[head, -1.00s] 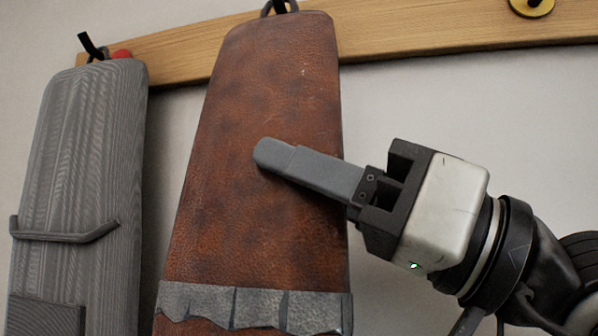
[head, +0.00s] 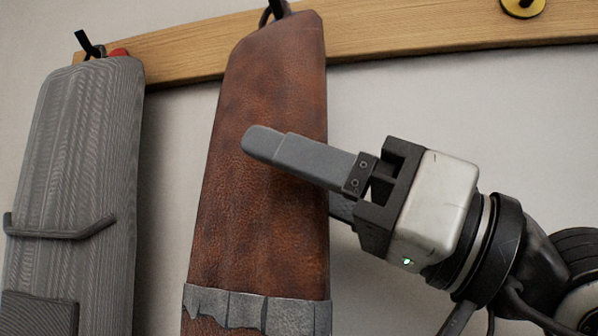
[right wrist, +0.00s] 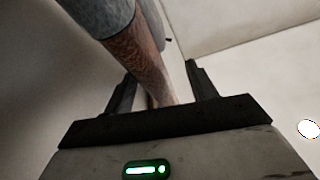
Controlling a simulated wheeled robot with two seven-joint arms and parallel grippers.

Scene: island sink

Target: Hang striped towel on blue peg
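A grey, finely striped hanging piece (head: 80,150), the only striped thing in view, hangs at the left from a dark hook by a red spot. A brown leather-like piece (head: 262,170) with a ragged grey band hangs from another dark hook. My right gripper (head: 300,180) is at its right edge, one finger in front and the other partly hidden behind. In the right wrist view the gripper (right wrist: 160,85) has its fingers wide apart, with the brown piece (right wrist: 145,60) between them. No blue peg shows. My left gripper is out of view.
A wooden rail (head: 400,35) runs along the wall across the top. A round yellow peg base (head: 522,5) with a dark centre sits on it at the upper right. The wall between the brown piece and that peg is bare.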

